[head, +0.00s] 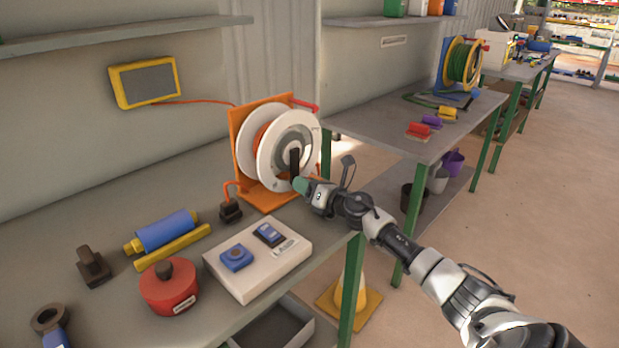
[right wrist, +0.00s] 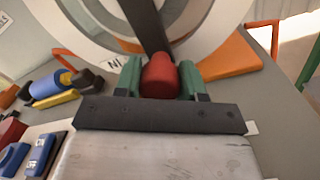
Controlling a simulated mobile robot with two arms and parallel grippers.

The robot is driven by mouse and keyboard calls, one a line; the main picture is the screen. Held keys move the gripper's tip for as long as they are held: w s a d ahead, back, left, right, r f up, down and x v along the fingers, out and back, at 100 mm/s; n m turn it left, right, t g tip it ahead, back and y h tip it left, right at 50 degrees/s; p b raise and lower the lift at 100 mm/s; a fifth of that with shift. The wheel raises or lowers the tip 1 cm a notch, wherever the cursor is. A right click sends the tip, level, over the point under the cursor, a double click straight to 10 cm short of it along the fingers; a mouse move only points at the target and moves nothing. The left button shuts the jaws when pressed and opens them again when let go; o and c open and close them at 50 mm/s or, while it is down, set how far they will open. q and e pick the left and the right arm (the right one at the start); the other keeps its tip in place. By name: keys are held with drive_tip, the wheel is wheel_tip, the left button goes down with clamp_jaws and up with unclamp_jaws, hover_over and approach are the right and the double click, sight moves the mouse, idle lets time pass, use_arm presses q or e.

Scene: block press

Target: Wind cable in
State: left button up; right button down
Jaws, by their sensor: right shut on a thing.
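A cable reel with white discs (head: 284,150) stands on an orange frame (head: 243,150) at the back of the near bench. Its black crank arm (head: 294,160) also shows in the right wrist view (right wrist: 146,25). My right gripper (head: 302,185) is shut on the red crank knob (right wrist: 160,76), with a green finger on each side. An orange cable runs from the reel to a yellow-framed wall panel (head: 146,82). Another orange piece of cable ends at a black plug (head: 231,210) on the bench beside the frame. My left gripper is not in view.
A white switch box (head: 258,258), a red round pot (head: 168,287) and a blue roller (head: 166,231) lie on the near bench. A second bench (head: 390,122) with a green cable reel (head: 462,64) stands behind. A yellow cone (head: 350,290) stands on the floor.

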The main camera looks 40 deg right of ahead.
sight(275, 175)
drive_tip(key=shift+a+r+m+p, duration=0.3)
drive_tip(key=shift+a+m+p, duration=0.45)
drive_tip(key=shift+m, duration=0.25)
drive_tip(key=a+m+p, duration=0.1)
drive_tip(key=m, duration=0.1)
drive_tip(key=a+r+m+p, duration=0.1)
drive_tip(key=p, duration=0.1)
drive_tip(key=shift+s+m, duration=0.2)
drive_tip(key=shift+m, duration=0.2)
drive_tip(key=m+p, duration=0.1)
drive_tip(key=a+r+m+p, duration=0.1)
drive_tip(key=m+p, duration=0.1)
drive_tip(key=shift+s+a, duration=0.15)
drive_tip(key=shift+a, duration=0.15)
drive_tip(key=shift+a+r+m+p, duration=0.25)
drive_tip(key=shift+m+p, duration=0.3)
drive_tip(key=shift+m, duration=0.15)
drive_tip(key=shift+a+r+m+p, duration=0.25)
drive_tip(key=shift+m+p, duration=0.25)
drive_tip(key=shift+m, duration=0.2)
drive_tip(key=c, duration=0.7)
unclamp_jaws()
drive_tip(key=shift+d, duration=0.1)
drive_tip(key=shift+o, duration=0.2)
drive_tip(key=shift+s, duration=0.1)
